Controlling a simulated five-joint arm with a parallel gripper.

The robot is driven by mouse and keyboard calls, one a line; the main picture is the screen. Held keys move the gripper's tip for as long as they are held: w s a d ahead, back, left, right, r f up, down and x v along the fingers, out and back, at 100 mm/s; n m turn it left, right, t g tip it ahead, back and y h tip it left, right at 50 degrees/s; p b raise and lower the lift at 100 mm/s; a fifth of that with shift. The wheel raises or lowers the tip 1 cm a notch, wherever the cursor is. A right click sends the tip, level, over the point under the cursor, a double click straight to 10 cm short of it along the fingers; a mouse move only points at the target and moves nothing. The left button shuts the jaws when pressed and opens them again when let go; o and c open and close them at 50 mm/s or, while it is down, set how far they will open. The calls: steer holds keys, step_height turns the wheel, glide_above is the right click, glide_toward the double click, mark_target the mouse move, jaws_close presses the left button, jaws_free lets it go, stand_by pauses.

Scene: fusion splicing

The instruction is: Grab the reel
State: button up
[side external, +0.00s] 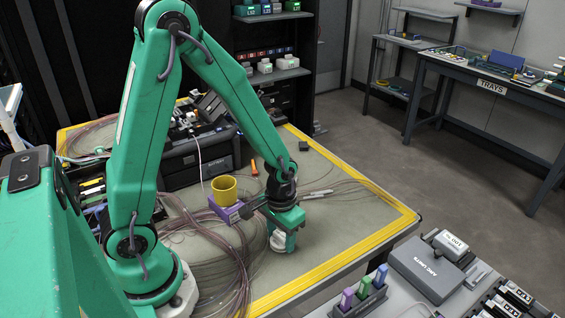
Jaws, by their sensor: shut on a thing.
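My green arm reaches down over the workbench, and my gripper (283,236) is low near the middle of the mat. It is shut on the white reel (278,243), which shows between and below the fingers. The green gripper body hides the reel's upper part. At this size I cannot tell whether the reel touches the mat or hangs just above it.
A yellow cup-like piece (223,190) stands by a purple block (228,212) left of my gripper. Loose fibre coils (215,262) lie around them. A dark splicer case (195,160) stands behind. The mat (345,225) is mostly clear to the right.

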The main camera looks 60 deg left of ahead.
mark_target(281, 236)
steer(key=shift+r, duration=0.65)
steer(key=shift+s+d+r, duration=0.1)
steer(key=shift+d+r, duration=0.05)
steer(key=shift+r, duration=0.5)
steer(key=shift+d+r, duration=0.1)
steer(key=shift+r, duration=0.5)
steer(key=s+d+r, duration=0.6)
steer(key=d, duration=0.3)
steer(key=shift+d+r, duration=0.15)
steer(key=shift+r, duration=0.1)
steer(key=shift+w, duration=0.1)
